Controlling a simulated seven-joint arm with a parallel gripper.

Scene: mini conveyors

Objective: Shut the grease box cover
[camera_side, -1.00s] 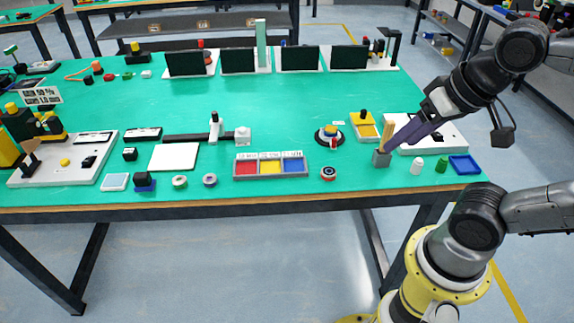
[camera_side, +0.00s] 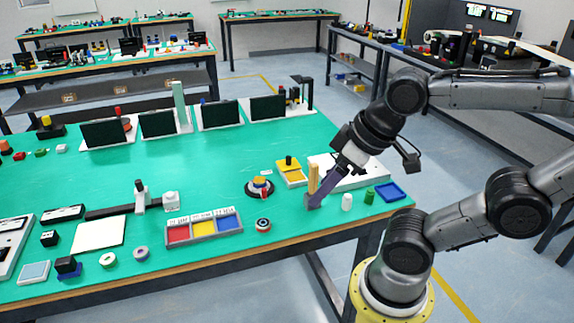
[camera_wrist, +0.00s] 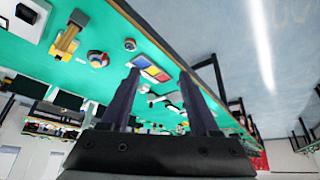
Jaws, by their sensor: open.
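No thing in view is clearly marked as the grease box. A small yellow box (camera_side: 291,178) with a black knob-like part stands at the right of the green table, and I cannot tell whether this is the grease box or how its cover stands. My gripper (camera_side: 317,202) points down and left at the table's front right, to the right of and in front of the yellow box. In the side view its fingers overlap a small grey block with wooden sticks (camera_side: 313,180); contact is unclear. In the wrist view my gripper (camera_wrist: 159,74) is open, with nothing between the fingers.
A tray with red, yellow and blue compartments (camera_side: 203,228) lies left of the gripper. A round dish (camera_side: 260,188) and a black-rimmed disc (camera_side: 263,225) lie between.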

